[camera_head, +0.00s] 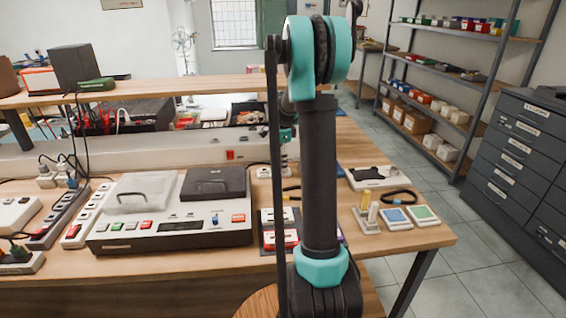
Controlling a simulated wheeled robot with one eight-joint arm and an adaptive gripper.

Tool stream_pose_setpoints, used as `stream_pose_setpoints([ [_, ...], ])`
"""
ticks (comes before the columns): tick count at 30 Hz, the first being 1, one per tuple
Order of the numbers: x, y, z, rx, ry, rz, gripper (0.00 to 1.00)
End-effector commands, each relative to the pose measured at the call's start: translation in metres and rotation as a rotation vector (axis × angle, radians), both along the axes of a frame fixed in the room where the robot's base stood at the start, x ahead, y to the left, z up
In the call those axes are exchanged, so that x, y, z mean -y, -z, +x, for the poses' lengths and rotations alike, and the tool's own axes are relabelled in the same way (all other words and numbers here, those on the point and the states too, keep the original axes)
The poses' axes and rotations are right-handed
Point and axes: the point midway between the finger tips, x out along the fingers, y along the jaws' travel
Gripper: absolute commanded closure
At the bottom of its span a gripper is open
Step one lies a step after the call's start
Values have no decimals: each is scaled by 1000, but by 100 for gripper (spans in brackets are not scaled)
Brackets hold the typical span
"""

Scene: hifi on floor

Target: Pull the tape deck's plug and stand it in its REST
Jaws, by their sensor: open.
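A wide white-and-dark device (180,237) with a clear lid, a dark lid and coloured buttons lies on the table at left of centre. It may be the tape deck, but its label is unreadable. Plugs (46,176) with dark cables stand at the far left, beside power strips (62,216). I cannot tell which plug belongs to the tape deck. No place marked REST is readable. My arm stands upright in the middle of the view. Its far end is behind the upper arm, and no gripper fingers can be made out.
A small holder with upright pieces (367,217) and two coloured square pads (396,217) lie right of my arm. A raised shelf (160,93) spans the back. Red-and-white boxes (280,240) sit by my arm. Drawers (515,160) stand right; the floor before them is clear.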

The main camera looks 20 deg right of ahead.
Motion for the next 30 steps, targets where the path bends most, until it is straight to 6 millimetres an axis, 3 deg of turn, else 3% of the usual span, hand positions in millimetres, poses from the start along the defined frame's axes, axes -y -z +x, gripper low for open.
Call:
stream_pose_setpoints([
  [7,0,-16,0,0,0,0,59],
  [21,0,-103,0,0,0,0,59],
  [30,0,-124,0,0,0,0,59],
])
